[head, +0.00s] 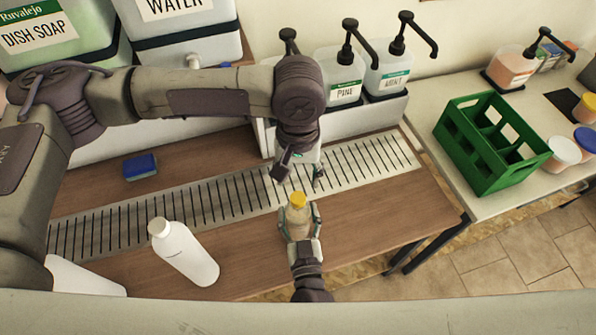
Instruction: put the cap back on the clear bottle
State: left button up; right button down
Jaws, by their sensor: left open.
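The clear bottle (298,221) stands upright near the table's front edge, with pale tan contents showing through it. A yellow cap (298,200) sits at its top; I cannot tell whether it is screwed tight. My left gripper (298,180) comes down from above and is open, its fingers just behind and above the cap, with nothing between them. My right gripper (299,222) reaches in from the front, with its fingers on both sides of the bottle's body, shut on it.
A white bottle (185,252) stands at the front left. A blue sponge (140,167) lies behind the slotted drain grate (200,207). Pump dispensers (342,75) and large drums (190,40) line the back. A green crate (490,143) is on the right table.

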aim_at(298, 197)
pick_arm(q)
jog(key=shift+f, duration=4)
grip_shut()
jog(key=m, duration=0.6)
jog(key=shift+m, duration=0.3)
jog(key=m, duration=0.4)
jog(key=shift+m, duration=0.4)
jog(key=m, duration=1.3)
jog(key=shift+o, duration=0.6)
grip_release()
